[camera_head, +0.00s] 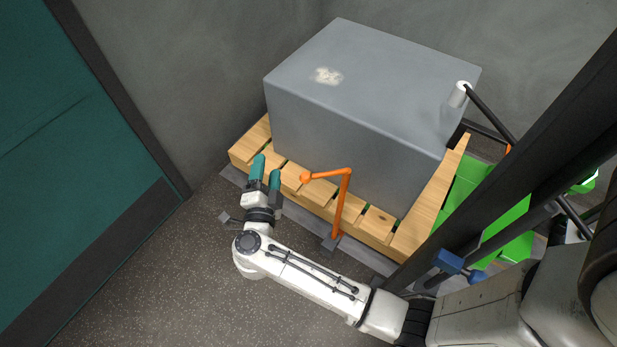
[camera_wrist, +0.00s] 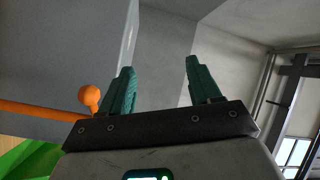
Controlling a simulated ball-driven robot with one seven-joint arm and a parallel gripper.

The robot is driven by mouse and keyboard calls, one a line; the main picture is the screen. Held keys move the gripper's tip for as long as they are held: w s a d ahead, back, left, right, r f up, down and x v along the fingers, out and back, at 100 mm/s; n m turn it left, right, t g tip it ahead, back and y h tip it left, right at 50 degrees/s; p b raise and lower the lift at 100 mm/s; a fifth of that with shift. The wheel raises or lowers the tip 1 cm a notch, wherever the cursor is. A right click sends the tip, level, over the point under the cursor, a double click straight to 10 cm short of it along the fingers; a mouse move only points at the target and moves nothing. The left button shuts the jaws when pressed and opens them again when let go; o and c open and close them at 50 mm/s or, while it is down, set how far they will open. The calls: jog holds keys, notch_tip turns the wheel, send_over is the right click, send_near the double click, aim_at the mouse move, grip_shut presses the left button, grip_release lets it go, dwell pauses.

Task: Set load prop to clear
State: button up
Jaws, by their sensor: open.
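An orange lever (camera_head: 343,205), which looks like the load prop, rises from a base at the pallet's front edge. Its upper arm bends left and ends in a round orange knob (camera_head: 306,177). My gripper (camera_head: 266,173) is open, with teal fingers, left of the knob at the pallet's front. In the wrist view the knob (camera_wrist: 90,97) and its arm (camera_wrist: 40,110) lie just left of the left finger, outside the jaws. Nothing is between the fingers (camera_wrist: 160,72). I cannot tell whether the finger touches the knob.
A large grey block (camera_head: 370,90) stands on a wooden pallet (camera_head: 415,235) behind the lever. A white cylinder on a black bar (camera_head: 460,94) is at the block's right corner. Green panels (camera_head: 475,205) lie at the right. The speckled floor (camera_head: 150,260) at the left is clear, beside a teal door (camera_head: 70,110).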

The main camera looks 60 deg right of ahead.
aim_at(309, 174)
jog(key=s+f+m+g+b, duration=0.1)
jog(key=s+f+m+g, duration=0.2)
jog(key=s+f+g, duration=0.4)
jog(key=b+x, duration=0.1)
jog(key=x, duration=1)
jog(key=shift+w+d+f, duration=0.15)
jog(key=shift+w+d, duration=0.05)
grip_shut()
